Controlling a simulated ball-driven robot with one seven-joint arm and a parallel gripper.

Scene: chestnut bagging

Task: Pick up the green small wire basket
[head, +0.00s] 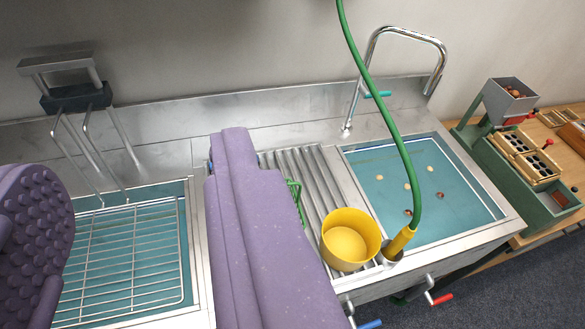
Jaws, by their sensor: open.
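My gripper (140,170) is open, with one purple finger at the left edge and the other across the middle; nothing is held between them. A bit of green wire (297,203), which looks like part of the green small wire basket, shows just right of the right finger, on the ribbed metal drainboard (312,172). The rest of it is hidden behind that finger, so I cannot tell its full shape.
A yellow tub (348,245) stands on the drainboard's near right. A wire rack (130,255) lies over the left basin. A green machine (525,165) stands far right.

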